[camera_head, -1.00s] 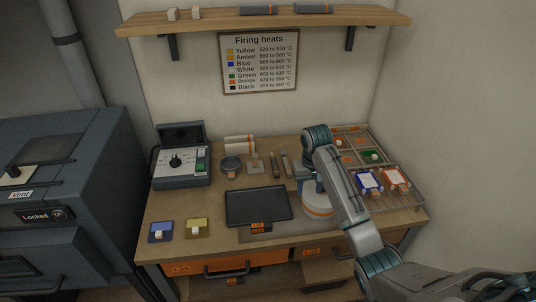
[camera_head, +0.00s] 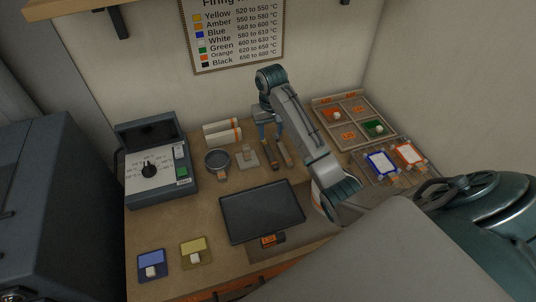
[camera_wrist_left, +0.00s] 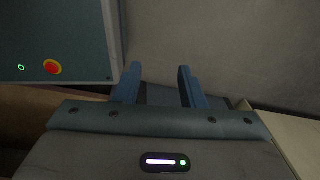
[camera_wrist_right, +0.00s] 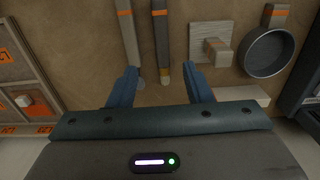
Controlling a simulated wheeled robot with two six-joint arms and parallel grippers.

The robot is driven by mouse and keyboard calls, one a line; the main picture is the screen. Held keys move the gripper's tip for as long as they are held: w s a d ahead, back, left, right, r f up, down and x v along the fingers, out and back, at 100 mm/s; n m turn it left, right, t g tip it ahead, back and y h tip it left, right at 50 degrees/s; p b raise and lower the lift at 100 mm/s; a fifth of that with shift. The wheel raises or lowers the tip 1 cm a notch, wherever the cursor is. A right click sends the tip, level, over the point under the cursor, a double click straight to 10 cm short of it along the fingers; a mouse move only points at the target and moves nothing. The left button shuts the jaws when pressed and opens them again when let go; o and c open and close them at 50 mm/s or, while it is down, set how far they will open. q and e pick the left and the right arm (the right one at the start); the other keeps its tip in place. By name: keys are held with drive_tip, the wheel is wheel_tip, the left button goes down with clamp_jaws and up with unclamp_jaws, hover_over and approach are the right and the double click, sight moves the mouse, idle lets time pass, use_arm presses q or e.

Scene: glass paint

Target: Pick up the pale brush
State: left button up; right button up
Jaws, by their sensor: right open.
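Two brushes lie side by side on the workbench. The lighter grey one, which looks like the pale brush (camera_wrist_right: 130,35), is on the left in the right wrist view and on the right in the head view (camera_head: 284,153). The darker brush (camera_wrist_right: 162,40) has a yellowish tip and an orange band. My right gripper (camera_wrist_right: 160,72) is open and empty, its fingers around the darker brush's tip end in the picture; the pale brush's tip is near the left finger. My left gripper (camera_wrist_left: 158,72) is open and empty, away from the bench.
A round bowl (camera_head: 217,162) and a stand with a wooden block (camera_head: 247,156) are left of the brushes. A dark tray (camera_head: 262,212) lies in front. A sectioned rack (camera_head: 345,138) is to the right. A control box (camera_head: 160,184) stands at left.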

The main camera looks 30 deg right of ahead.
sight(270, 153)
drive_tip(key=shift+f+b, duration=0.5)
drive_tip(key=shift+f, duration=0.45)
wheel_tip(270, 153, down, 3)
drive_tip(key=shift+w+f+p, duration=0.1)
drive_tip(key=shift+w+p, duration=0.05)
drive_tip(key=shift+p, duration=1.05)
drive_tip(key=shift+s+a+f+p, duration=0.1)
drive_tip(key=shift+s+f+p, duration=0.05)
drive_tip(key=shift+f+p, duration=0.35)
drive_tip(key=shift+s+a+f+p, duration=0.1)
drive_tip(key=shift+s+f+p, duration=0.05)
drive_tip(key=shift+f+p, duration=0.35)
wheel_tip(270, 153, down, 2)
drive_tip(key=shift+f, duration=0.1)
drive_tip(key=shift+w+f, duration=0.1)
drive_tip(key=shift+f, duration=0.1)
use_arm(q)
drive_tip(key=w+r, duration=0.2)
drive_tip(key=shift+r, duration=0.3)
use_arm(e)
clamp_jaws()
